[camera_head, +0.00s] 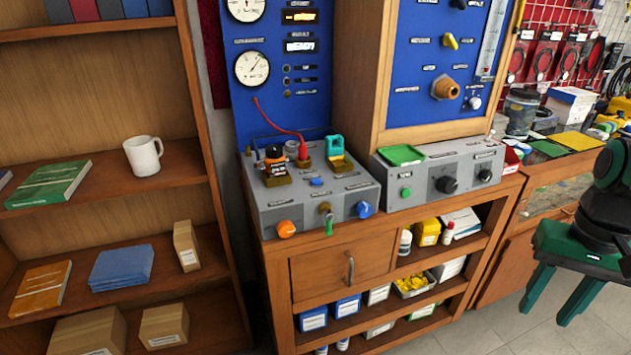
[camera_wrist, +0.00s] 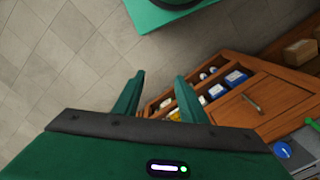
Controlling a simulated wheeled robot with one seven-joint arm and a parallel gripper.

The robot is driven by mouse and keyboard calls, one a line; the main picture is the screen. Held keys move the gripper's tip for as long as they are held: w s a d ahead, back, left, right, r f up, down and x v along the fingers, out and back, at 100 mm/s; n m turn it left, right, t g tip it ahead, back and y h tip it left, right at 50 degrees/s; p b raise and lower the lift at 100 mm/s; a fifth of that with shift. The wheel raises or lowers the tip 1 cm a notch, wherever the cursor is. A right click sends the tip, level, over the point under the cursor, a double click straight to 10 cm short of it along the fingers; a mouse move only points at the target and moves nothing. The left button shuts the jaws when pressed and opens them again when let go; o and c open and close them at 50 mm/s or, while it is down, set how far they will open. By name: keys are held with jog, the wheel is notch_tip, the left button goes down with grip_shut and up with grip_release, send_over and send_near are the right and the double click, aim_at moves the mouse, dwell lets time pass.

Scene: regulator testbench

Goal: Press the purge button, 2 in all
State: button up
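The purge button cannot be told by its label, as the labels are too small to read. A small blue button (camera_head: 317,182) sits on top of the left grey control box (camera_head: 268,212). A green round button (camera_head: 406,191) is on the front of the right grey box (camera_head: 420,200). My gripper (camera_head: 547,313) hangs at the far right, well away from both boxes and above the floor. In the wrist view my gripper (camera_wrist: 160,76) has its two green fingers apart with nothing between them.
The left box also carries an orange knob (camera_head: 286,229), a blue knob (camera_head: 364,209) and a red hose (camera_head: 277,122). A green tray (camera_head: 402,155) lies on the right box. A wooden shelf (camera_head: 110,180) stands left. The floor (camera_head: 480,335) before the cabinet is clear.

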grip_shut()
dwell(1.5)
